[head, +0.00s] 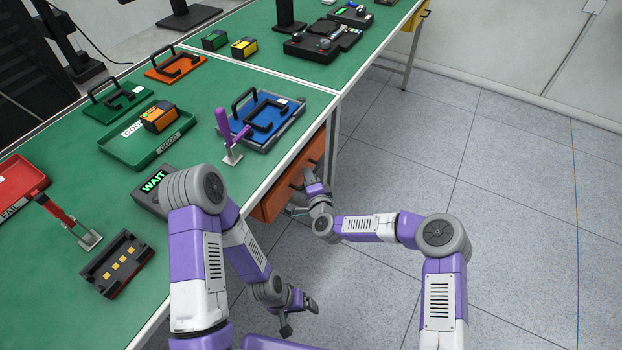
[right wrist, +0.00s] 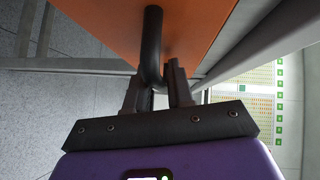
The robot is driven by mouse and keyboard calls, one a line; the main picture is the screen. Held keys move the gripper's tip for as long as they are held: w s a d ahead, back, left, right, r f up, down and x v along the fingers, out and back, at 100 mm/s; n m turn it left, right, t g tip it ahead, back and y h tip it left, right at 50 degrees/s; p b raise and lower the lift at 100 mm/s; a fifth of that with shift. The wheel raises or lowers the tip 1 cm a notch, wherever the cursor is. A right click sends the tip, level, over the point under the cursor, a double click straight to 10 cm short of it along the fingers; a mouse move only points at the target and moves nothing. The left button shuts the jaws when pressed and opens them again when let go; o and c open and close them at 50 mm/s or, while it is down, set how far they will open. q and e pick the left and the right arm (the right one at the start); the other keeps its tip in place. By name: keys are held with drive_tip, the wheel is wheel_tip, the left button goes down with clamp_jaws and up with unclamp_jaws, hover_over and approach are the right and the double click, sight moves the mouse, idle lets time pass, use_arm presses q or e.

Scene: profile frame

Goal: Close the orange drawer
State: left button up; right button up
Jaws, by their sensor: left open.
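The orange drawer (head: 275,203) is under the right edge of the green bench, its front facing the aisle. How far out it stands is hard to tell. My right gripper (head: 303,192) is at the drawer front. In the right wrist view the orange front (right wrist: 115,25) fills the top, and its black handle (right wrist: 152,45) runs down between the two fingers of my right gripper (right wrist: 154,90). Whether the fingers press on the handle is unclear. My left gripper (head: 298,318) is open and empty, low beside the bench, apart from the drawer.
The green bench (head: 200,95) holds a blue tray (head: 265,120) near the edge above the drawer, a purple-handled clamp (head: 228,140), a WAIT display (head: 153,188) and a green tray (head: 150,150). Grey tiled floor (head: 500,200) to the right is clear.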

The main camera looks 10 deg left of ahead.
drive_tip(key=shift+o, duration=1.1)
drive_tip(key=p+v, duration=0.2)
drive_tip(key=v, duration=0.5)
drive_tip(key=shift+s, duration=0.25)
drive_tip(key=shift+d, duration=0.2)
drive_tip(key=s+d+f+n+g+h+p, duration=0.1)
drive_tip(key=s+d+f+g, duration=0.3)
drive_tip(key=s, duration=0.5)
drive_tip(key=s+d+f+n+g+h+p, duration=0.1)
drive_tip(key=s+d+f+n+g, duration=0.3)
drive_tip(key=s+d, duration=0.5)
drive_tip(key=s+d+f+n+g+h+p, duration=0.1)
drive_tip(key=s+d+f+n+g, duration=0.2)
drive_tip(key=s+d+g, duration=0.3)
drive_tip(key=s+f, duration=0.1)
drive_tip(key=s, duration=0.3)
drive_tip(key=shift+s+d+f+p, duration=0.2)
drive_tip(key=shift+d+p, duration=0.1)
drive_tip(key=shift+p, duration=0.1)
